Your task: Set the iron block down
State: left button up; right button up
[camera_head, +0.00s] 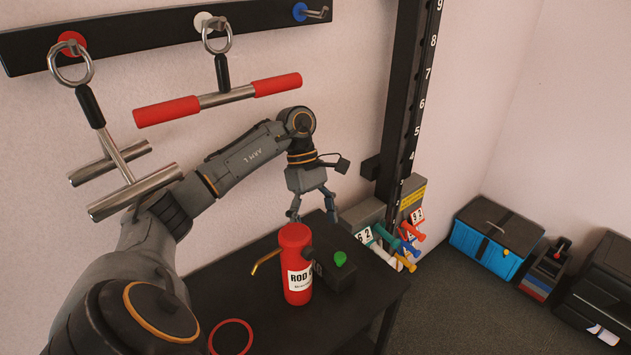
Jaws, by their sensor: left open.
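A dark block (341,284) with a green knob (340,259) on top stands on the black table (360,315), just right of and partly behind a red bottle. It may be the iron block, but I cannot tell for sure. My left gripper (313,218) hangs over the back of the table with its fingers pointing down and spread apart. Nothing shows between the fingers. It is behind the red bottle and the dark block in the picture, apart from both. My right gripper is not in view.
The red bottle (296,275) with a brass spout stands on the table, and a red ring (230,338) lies at the near left. Metal handles (218,97) hang from a wall rail (150,30). A numbered black post (408,100) rises behind; a blue box (490,240) is on the floor.

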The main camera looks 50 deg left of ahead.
aim_at(323, 249)
pick_arm(q)
jog(key=x, duration=0.2)
jog(key=p+x, duration=0.1)
jog(key=x, duration=0.4)
jog(key=shift+w+a+p, duration=0.1)
jog(key=shift+w+p, duration=0.25)
jog(key=c, duration=1.6)
grip_shut()
jog(key=shift+r, duration=0.1)
